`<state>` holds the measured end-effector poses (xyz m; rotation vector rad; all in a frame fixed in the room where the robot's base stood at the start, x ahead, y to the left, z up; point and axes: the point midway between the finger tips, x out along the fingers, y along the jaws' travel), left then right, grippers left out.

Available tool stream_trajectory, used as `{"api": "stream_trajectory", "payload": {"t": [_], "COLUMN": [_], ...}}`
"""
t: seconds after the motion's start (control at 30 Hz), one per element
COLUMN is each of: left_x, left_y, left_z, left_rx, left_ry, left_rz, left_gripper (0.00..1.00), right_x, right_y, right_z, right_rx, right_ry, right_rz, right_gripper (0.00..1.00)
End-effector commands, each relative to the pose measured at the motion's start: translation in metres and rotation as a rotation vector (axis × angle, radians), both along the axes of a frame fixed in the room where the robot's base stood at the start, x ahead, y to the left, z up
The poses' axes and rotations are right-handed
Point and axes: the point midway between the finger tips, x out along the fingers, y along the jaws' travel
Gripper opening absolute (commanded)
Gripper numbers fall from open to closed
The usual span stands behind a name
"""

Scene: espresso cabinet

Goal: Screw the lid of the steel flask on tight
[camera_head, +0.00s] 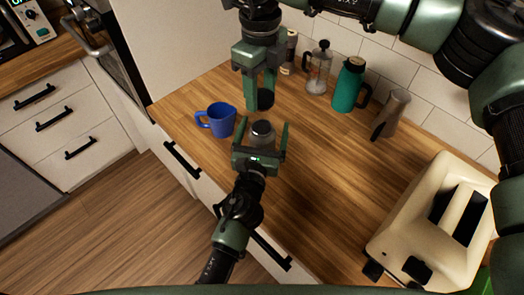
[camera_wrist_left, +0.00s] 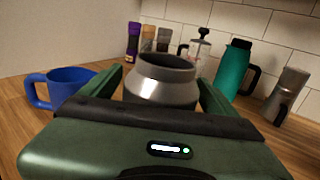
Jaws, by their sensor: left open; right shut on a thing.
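The steel flask (camera_head: 262,130) stands upright on the wooden counter near its front edge; in the left wrist view its open mouth faces up, with no lid on the flask (camera_wrist_left: 162,82). My left gripper (camera_head: 261,131) is open, with one finger on either side of the flask; its lower body is hidden by the gripper. My right gripper (camera_head: 262,97) points down from above and is shut on the dark lid (camera_head: 266,97). In the head view the lid appears just beyond the flask mouth, apart from it. The lid does not show in the left wrist view.
A blue mug (camera_head: 220,120) stands close at left. A French press (camera_head: 318,68), a teal jug (camera_head: 349,86) and a moka pot (camera_head: 392,113) stand along the tiled wall. A cream toaster (camera_head: 425,235) fills the right. Counter between flask and toaster is clear.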

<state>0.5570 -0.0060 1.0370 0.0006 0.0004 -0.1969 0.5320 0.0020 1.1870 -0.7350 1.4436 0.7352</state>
Motion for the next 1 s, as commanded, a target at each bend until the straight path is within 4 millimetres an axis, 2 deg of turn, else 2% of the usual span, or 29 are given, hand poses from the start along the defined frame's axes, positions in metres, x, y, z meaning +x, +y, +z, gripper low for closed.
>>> {"api": "stream_trajectory", "payload": {"t": [0.17, 0.5, 0.67, 1.0], "left_x": [0.000, 0.000, 0.000, 0.000], "left_y": [0.000, 0.000, 0.000, 0.000], "left_z": [0.000, 0.000, 0.000, 0.000], "left_rx": [0.000, 0.000, 0.000, 0.000], "left_ry": [0.000, 0.000, 0.000, 0.000], "left_rz": [0.000, 0.000, 0.000, 0.000], "left_gripper": [0.90, 0.00, 0.00, 0.00], "right_x": [0.000, 0.000, 0.000, -0.001], "right_y": [0.000, 0.000, 0.000, 0.000], "right_z": [0.000, 0.000, -0.004, -0.048], "right_rx": [0.000, 0.000, 0.000, -0.001], "right_ry": [0.000, 0.000, 0.001, 0.002], "right_rz": [0.000, 0.000, 0.000, 0.001], "right_gripper": [0.09, 0.09, 0.09, 0.09]}}
